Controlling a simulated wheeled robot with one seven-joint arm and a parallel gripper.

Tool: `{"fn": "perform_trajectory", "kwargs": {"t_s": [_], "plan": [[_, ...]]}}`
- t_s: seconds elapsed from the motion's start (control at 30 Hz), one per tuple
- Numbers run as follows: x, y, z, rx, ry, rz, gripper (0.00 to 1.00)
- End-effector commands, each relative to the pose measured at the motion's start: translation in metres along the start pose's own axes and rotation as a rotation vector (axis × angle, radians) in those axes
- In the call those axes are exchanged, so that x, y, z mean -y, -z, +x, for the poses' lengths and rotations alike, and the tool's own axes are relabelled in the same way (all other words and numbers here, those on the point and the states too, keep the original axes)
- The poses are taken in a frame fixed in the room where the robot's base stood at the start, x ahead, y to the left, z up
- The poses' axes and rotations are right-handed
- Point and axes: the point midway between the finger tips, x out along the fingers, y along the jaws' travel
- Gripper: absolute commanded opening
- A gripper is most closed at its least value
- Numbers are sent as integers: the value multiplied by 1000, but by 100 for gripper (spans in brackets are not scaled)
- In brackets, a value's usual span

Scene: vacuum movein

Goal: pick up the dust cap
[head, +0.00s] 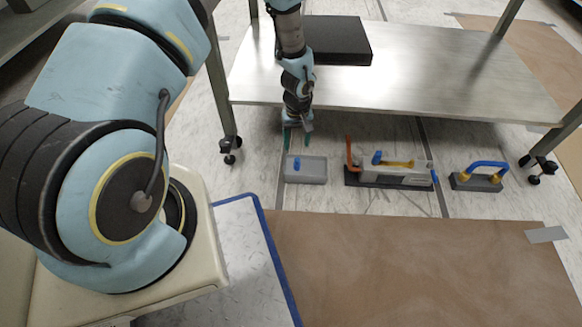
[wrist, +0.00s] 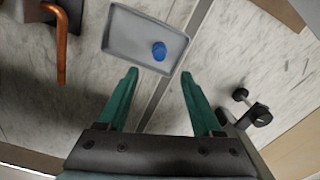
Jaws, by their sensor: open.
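A small blue cap (head: 297,164), which looks like the dust cap, lies in a shallow grey tray (head: 318,179) on the floor. In the wrist view the blue cap (wrist: 159,51) sits toward one side of the tray (wrist: 120,36), clear of its walls. My gripper (head: 296,148) hangs above the tray, beside its far edge in the head view. In the wrist view its two green fingers (wrist: 159,73) are spread apart with nothing between them. The cap is just beyond the fingertips, roughly centred between them, and untouched.
A metal table (head: 420,85) carrying a black slab (head: 328,40) stands behind. Right of the tray are a fixture with a copper pipe (head: 350,152) and a block with a blue handle (head: 487,165). A table caster (wrist: 258,114) is close to my gripper. Brown sheeting (head: 400,260) covers the near floor.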

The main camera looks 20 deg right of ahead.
Motion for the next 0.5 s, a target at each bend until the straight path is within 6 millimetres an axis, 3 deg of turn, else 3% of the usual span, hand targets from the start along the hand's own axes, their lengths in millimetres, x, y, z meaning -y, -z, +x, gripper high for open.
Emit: {"fn": "perform_trajectory", "kwargs": {"t_s": [0.2, 0.5], "plan": [[1, -1, 37, 1, 2, 0, 67], [-1, -5, 72, 1, 1, 1, 67]]}}
